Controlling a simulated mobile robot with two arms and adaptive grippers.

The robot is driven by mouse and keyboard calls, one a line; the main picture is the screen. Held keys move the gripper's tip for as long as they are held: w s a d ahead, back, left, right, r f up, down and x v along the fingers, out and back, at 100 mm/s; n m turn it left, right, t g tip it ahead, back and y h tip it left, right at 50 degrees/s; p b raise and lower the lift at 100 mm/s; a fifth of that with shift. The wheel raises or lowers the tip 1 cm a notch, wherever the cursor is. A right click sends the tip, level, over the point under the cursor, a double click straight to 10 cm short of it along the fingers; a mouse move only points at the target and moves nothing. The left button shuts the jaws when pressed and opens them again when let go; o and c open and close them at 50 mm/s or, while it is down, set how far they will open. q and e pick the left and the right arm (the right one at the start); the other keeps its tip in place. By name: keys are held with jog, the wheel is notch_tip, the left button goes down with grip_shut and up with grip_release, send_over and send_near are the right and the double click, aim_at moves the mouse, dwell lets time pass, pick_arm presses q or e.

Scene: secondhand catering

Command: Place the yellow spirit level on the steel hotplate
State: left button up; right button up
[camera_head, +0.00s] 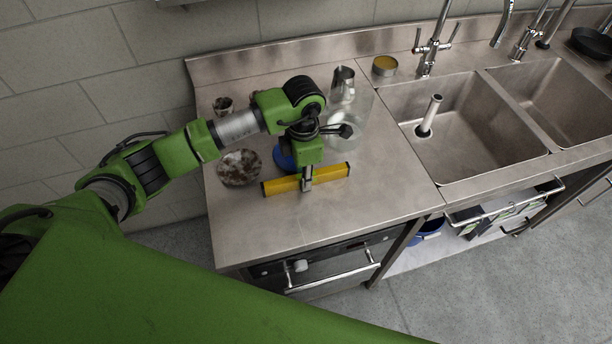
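The yellow spirit level (334,173), with dark ends, lies roughly level across my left gripper, over the front middle of the steel top. My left gripper (307,184) points down, with its fingers closed around the middle of the level. I cannot tell whether the level touches the surface or is just above it. The steel hotplate (290,224) appears to be this flat steel top, above a front with a knob and a bar handle. My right gripper is not in view.
A speckled bowl (239,168), a blue round item (283,159) partly hidden by my gripper, a metal jug (343,80) and a clear glass vessel (352,135) stand nearby. The steel top's front is clear.

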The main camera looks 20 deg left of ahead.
pick_arm(q)
grip_shut()
jog(key=shift+r, duration=0.1)
jog(key=shift+w+r, duration=0.1)
jog(key=shift+r, duration=0.1)
notch_tip(320, 180, up, 2)
jog(key=shift+r+b, duration=0.1)
jog(key=shift+b, duration=0.4)
jog(key=s+d+r+b, duration=0.3)
jog(key=s+r+b, duration=0.2)
jog(key=s+r, duration=0.7)
jog(key=s+a+f+m, duration=0.1)
jog(key=a+m, duration=0.2)
jog(key=m, duration=0.9)
jog(key=a+f+m, duration=0.2)
jog(key=a+m, duration=0.1)
jog(key=m, duration=0.9)
jog(key=shift+s+a+f+m, duration=0.25)
jog(key=shift+s+a+m, duration=0.05)
jog(key=shift+s+m, duration=0.1)
